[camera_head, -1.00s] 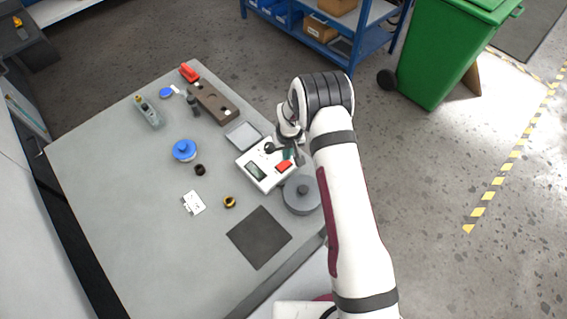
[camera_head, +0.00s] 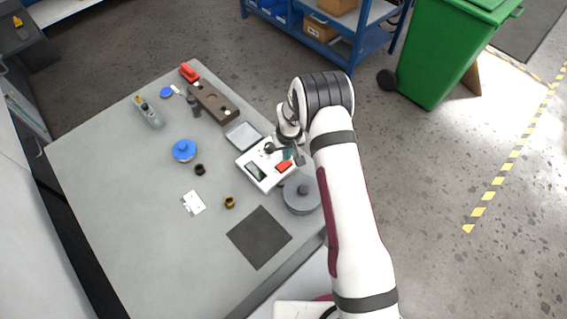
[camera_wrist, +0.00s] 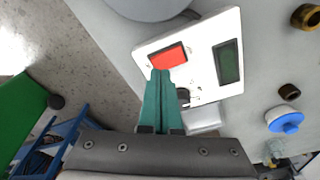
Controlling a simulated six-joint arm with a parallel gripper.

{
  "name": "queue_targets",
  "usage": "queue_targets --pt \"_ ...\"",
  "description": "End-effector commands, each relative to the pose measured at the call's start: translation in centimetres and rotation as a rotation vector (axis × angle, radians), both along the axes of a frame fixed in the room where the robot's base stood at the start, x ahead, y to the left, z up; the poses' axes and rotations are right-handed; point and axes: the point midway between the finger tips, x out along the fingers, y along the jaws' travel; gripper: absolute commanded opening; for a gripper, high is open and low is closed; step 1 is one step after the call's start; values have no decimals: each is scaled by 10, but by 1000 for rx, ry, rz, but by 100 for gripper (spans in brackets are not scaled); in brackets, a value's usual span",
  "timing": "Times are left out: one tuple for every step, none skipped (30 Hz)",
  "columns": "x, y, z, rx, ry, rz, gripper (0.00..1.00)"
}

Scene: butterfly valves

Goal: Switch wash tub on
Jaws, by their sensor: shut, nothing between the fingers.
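A white control box (camera_head: 256,178) with a red switch (camera_head: 284,166), a dark display (camera_head: 256,171) and a black knob (camera_head: 269,148) lies near the table's right edge. A grey round lidded vessel (camera_head: 301,196) stands beside it; I cannot tell which of these is called the wash tub. My gripper (camera_head: 288,155) is over the box, shut and empty. In the wrist view its teal fingertips (camera_wrist: 160,74) are together at the near edge of the red switch (camera_wrist: 168,55); contact cannot be told. The fingers partly hide the knob (camera_wrist: 183,95).
A grey tray (camera_head: 243,136) lies just behind the box. A dark mat (camera_head: 259,237) lies in front. The table's left front is clear.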

Motion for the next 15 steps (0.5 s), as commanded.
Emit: queue_targets --pt "0 0 0 0 0 0 0" --pt "0 0 0 0 0 0 0" --pt "0 0 0 0 0 0 0" --pt "0 0 -1 0 0 0 0" --pt "0 0 -1 0 0 0 0" --pt "0 0 -2 0 0 0 0" --pt "0 0 -2 0 0 0 0" --pt "0 0 -3 0 0 0 0" --pt "0 0 -3 0 0 0 0" --pt "0 0 -4 0 0 0 0" --pt "0 0 -4 0 0 0 0" --pt "0 0 -5 0 0 0 0" --pt "0 0 -5 0 0 0 0" --pt "0 0 -6 0 0 0 0" --pt "0 0 -6 0 0 0 0"
